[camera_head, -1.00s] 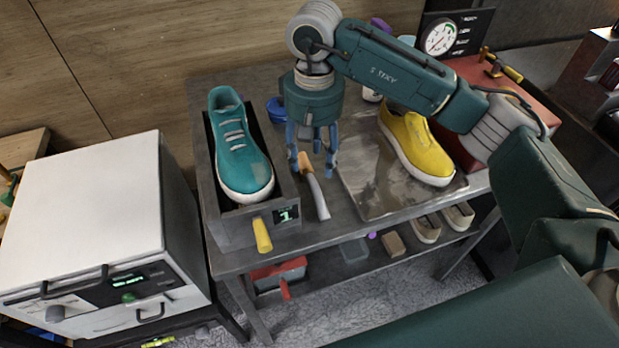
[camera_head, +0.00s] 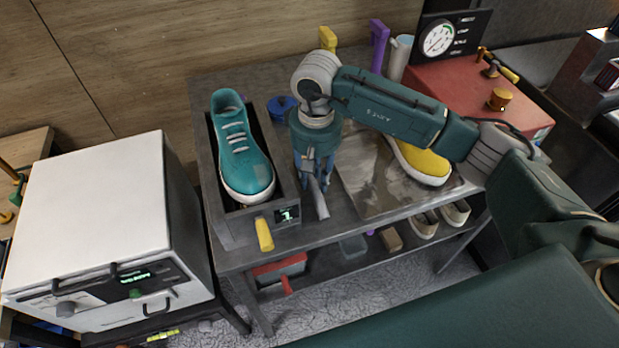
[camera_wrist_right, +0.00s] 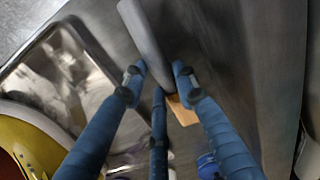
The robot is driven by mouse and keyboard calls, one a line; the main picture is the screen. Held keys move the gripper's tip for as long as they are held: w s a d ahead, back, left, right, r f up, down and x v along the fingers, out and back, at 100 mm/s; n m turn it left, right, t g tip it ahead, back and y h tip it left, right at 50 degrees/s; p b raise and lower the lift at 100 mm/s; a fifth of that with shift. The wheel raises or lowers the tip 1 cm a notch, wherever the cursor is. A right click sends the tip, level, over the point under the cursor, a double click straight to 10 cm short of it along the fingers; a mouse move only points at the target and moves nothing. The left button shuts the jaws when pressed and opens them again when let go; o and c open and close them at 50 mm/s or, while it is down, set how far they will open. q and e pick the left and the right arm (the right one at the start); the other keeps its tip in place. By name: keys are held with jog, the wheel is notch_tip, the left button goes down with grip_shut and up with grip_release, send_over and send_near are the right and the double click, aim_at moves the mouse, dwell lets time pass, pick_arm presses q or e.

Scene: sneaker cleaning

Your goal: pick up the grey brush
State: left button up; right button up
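The grey brush (camera_head: 321,204) lies on the workbench, right of the dark shoe tray. Its grey handle points toward the bench's front edge. My right gripper (camera_head: 315,180) points down over the brush and hides its upper part. In the right wrist view, the grey handle (camera_wrist_right: 143,30) and a light wooden part (camera_wrist_right: 183,110) show between and behind the blue fingers (camera_wrist_right: 158,80). The fingers are spread around the brush, with gaps visible; firm contact cannot be made out. My left gripper is not in view.
A teal sneaker (camera_head: 240,150) sits in the tray (camera_head: 238,228) to the left. A yellow shoe (camera_head: 424,162) stands on a metal sheet (camera_head: 375,197) to the right. A blue round object (camera_head: 281,106) is behind the gripper. A white machine (camera_head: 85,205) stands at far left.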

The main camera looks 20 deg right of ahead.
grip_shut()
jog(key=shift+r, duration=0.15)
jog(key=shift+r+b, duration=0.3)
jog(key=shift+r, duration=0.25)
notch_tip(320, 180, up, 19)
jog(key=b, duration=0.3)
jog(key=shift+f, duration=0.15)
